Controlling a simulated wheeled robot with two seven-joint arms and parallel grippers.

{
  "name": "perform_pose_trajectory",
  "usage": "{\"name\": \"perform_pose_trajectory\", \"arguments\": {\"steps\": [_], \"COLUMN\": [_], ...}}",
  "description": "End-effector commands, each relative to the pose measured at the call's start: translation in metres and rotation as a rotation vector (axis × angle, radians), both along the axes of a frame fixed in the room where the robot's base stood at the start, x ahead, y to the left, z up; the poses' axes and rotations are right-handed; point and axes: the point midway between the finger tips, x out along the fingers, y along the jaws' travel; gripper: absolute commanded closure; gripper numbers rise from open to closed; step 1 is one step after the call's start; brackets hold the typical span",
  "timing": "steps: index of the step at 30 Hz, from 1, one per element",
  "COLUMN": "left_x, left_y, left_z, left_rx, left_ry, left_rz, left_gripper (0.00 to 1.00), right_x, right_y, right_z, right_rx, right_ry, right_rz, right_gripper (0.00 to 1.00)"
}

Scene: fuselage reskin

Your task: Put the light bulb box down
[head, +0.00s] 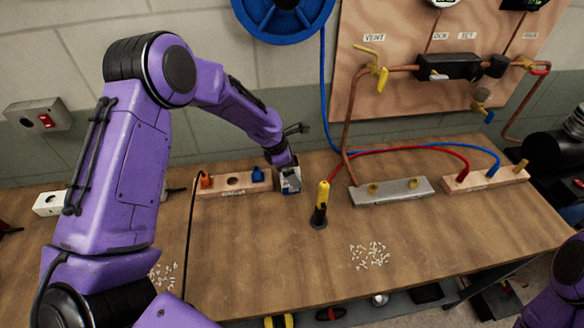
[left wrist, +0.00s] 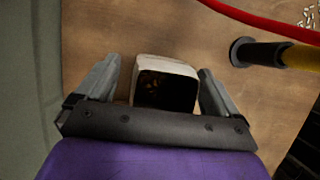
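The light bulb box (head: 291,187) is small and pale with a dark face. It appears to stand on the bench top by the back strip, under my left gripper (head: 288,176). In the left wrist view the box (left wrist: 165,66) sits between the two grey fingers of the left gripper (left wrist: 158,75). The fingers are spread on either side of it, with a visible gap on the left and little or no gap on the right. Its underside is hidden. My right gripper is out of view; only part of my right arm shows at the lower right.
A wooden block with orange and blue plugs (head: 233,182) lies left of the box. A yellow-and-black upright tool (head: 320,205) stands to its right. Beyond are a grey block (head: 390,191) and red and blue hoses. White bits (head: 370,256) lie in front; the front middle bench is otherwise clear.

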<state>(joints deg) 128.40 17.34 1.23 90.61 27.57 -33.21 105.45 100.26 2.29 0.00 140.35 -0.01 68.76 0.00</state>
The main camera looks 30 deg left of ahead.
Motion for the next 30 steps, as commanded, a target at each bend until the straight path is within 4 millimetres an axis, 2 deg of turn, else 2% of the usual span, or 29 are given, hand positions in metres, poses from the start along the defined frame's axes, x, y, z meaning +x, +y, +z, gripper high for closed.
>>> {"name": "perform_pose_trajectory", "arguments": {"steps": [5, 8, 15, 21, 25, 30], "left_x": [0.000, -0.002, -0.015, -0.025, -0.028, -0.028], "left_y": [0.000, 0.003, 0.022, 0.033, 0.037, 0.037], "left_z": [0.002, 0.013, 0.069, 0.105, 0.113, 0.114], "left_rx": [0.001, 0.001, 0.001, -0.001, 0.000, -0.001], "left_ry": [-0.001, -0.003, -0.006, -0.002, 0.000, 0.001], "left_rz": [0.000, -0.001, 0.000, -0.001, 0.000, 0.000], "left_gripper": [0.05, 0.05, 0.05, 0.05, 0.05, 0.05], "right_x": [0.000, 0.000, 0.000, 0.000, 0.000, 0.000], "right_y": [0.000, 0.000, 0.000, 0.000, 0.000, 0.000], "right_z": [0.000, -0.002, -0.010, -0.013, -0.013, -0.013], "right_rx": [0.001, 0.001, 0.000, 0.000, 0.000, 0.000], "right_ry": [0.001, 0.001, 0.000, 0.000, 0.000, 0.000], "right_rz": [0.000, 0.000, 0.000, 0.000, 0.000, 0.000], "right_gripper": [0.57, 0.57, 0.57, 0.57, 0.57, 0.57]}}
